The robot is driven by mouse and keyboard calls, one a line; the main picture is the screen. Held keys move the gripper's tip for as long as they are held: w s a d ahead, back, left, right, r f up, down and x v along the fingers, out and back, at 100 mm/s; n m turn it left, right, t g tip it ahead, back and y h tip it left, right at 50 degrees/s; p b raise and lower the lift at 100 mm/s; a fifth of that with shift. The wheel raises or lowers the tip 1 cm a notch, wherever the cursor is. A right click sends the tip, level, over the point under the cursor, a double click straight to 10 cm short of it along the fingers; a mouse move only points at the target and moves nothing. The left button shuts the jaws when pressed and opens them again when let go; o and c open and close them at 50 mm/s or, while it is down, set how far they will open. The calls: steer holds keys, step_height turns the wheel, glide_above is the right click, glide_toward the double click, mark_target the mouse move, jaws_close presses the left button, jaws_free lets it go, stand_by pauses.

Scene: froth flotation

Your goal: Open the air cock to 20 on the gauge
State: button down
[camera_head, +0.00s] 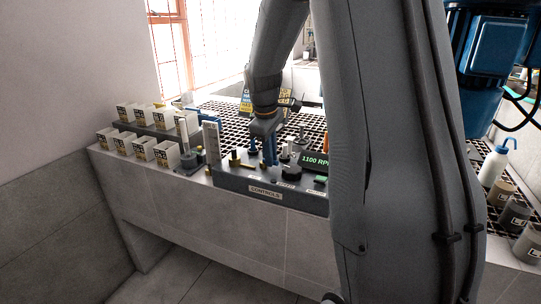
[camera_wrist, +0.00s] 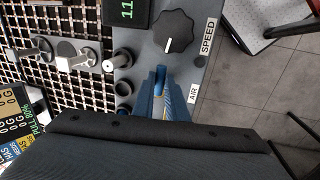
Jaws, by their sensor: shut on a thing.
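My gripper (camera_head: 269,152) reaches down to the top of the grey control box (camera_head: 230,180). In the wrist view my gripper's blue fingers (camera_wrist: 162,82) are shut around the air cock beside the AIR label (camera_wrist: 193,93). A little yellow shows between the fingers, and most of the cock is hidden. A tall, pale upright piece (camera_head: 211,138) with marks stands at the box's left end and may be the gauge; its reading is too small to tell.
A black speed knob (camera_wrist: 175,31) is close beside the fingers. A green 1100 RPM display (camera_head: 314,160) is on the box's right. White cartons (camera_head: 167,153) stand left, and a wash bottle (camera_head: 494,165) and jars (camera_head: 515,216) stand right. A black grid (camera_head: 225,112) lies behind.

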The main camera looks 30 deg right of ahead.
steer(key=shift+s+a+m+g+p, duration=0.15)
steer(key=shift+a+m+p, duration=0.1)
steer(key=shift+m, duration=0.8)
steer(key=shift+w+a+m+g+p, duration=0.1)
steer(key=shift+a+m+g, duration=0.15)
steer(key=shift+m, duration=0.85)
steer(key=shift+s+a+m+g+p, duration=0.1)
steer(key=shift+a+m+p, duration=0.15)
steer(key=shift+m, duration=0.8)
steer(key=c, duration=1.8)
jaws_free()
steer(key=shift+o, duration=0.2)
steer(key=shift+a, duration=0.1)
step_height(320, 180, up, 8)
steer(key=a+b, duration=0.1)
steer(key=shift+a+f+b, duration=0.15)
steer(key=shift+a+b, duration=0.1)
steer(key=shift+b, duration=0.1)
